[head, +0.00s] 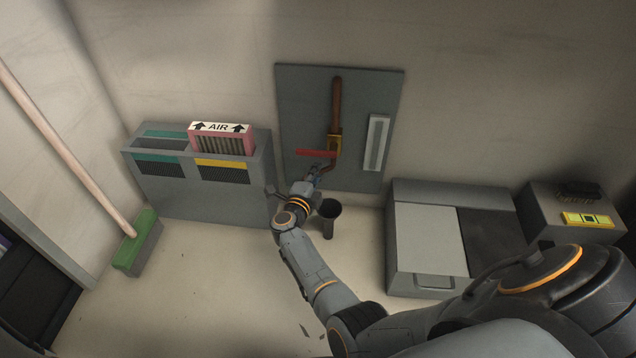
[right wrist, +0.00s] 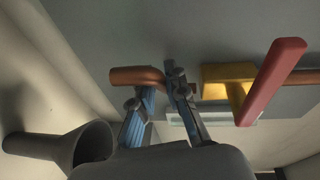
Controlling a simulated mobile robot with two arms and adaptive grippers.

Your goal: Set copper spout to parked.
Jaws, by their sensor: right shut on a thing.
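The copper spout (head: 326,166) comes out below a yellow valve body (head: 335,143) on a grey wall panel. In the right wrist view the spout (right wrist: 138,76) has a bent free end. A copper pipe (head: 337,102) runs up from the valve. A red lever (head: 314,153) points left in the head view; it shows large in the right wrist view (right wrist: 272,80). My right gripper (head: 315,174) is shut on the spout, with its blue-padded fingers (right wrist: 164,88) on either side of it. My left gripper is not in view.
A grey filter box with an AIR cartridge (head: 218,138) is at left, a grey cabinet (head: 425,240) at right. A pale slotted plate (head: 376,143) is right of the pipe. A green broom (head: 137,245) leans at far left.

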